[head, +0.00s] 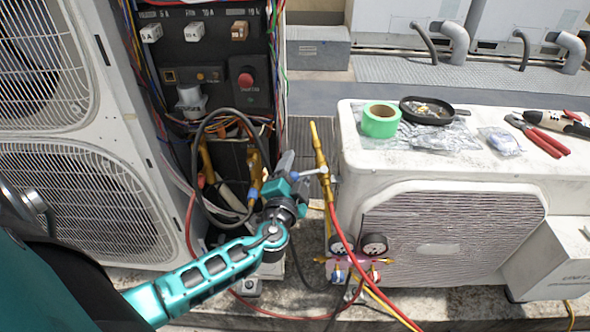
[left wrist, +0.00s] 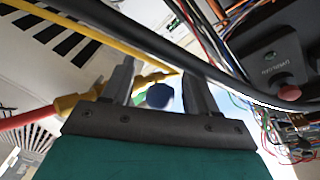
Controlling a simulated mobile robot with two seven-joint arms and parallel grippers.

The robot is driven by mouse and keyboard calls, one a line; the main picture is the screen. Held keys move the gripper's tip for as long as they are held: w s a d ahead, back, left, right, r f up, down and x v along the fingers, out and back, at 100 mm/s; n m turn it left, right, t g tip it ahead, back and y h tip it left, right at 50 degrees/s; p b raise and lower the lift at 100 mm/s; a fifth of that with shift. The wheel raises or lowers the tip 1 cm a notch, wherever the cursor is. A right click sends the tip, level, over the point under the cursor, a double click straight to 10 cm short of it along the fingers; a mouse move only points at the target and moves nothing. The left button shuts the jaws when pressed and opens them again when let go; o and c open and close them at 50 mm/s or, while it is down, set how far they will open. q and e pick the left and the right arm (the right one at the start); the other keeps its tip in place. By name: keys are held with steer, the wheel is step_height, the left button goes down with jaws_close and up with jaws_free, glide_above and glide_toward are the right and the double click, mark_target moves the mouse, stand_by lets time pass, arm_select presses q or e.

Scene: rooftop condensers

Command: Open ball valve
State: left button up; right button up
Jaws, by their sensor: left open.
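My left gripper (head: 288,165) reaches in from the lower left on its teal arm, between the open electrical cabinet and the white condenser. In the left wrist view its two grey fingers (left wrist: 157,78) are apart. A round blue part (left wrist: 158,95) with brass-yellow behind it shows between them; contact cannot be told. In the head view a brass fitting with a blue part (head: 254,182) stands just left of the gripper. A brass-yellow tube (head: 320,150) stands just right of it, with a red hose below. I cannot tell which piece is the ball valve. My right gripper is out of view.
A black hose (head: 197,150) loops near the gripper and crosses the wrist view. The gauge manifold (head: 355,262) hangs below right. Loose wires line the cabinet (head: 205,65).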

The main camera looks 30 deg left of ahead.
arm_select(q)
jaws_close()
stand_by(0.5)
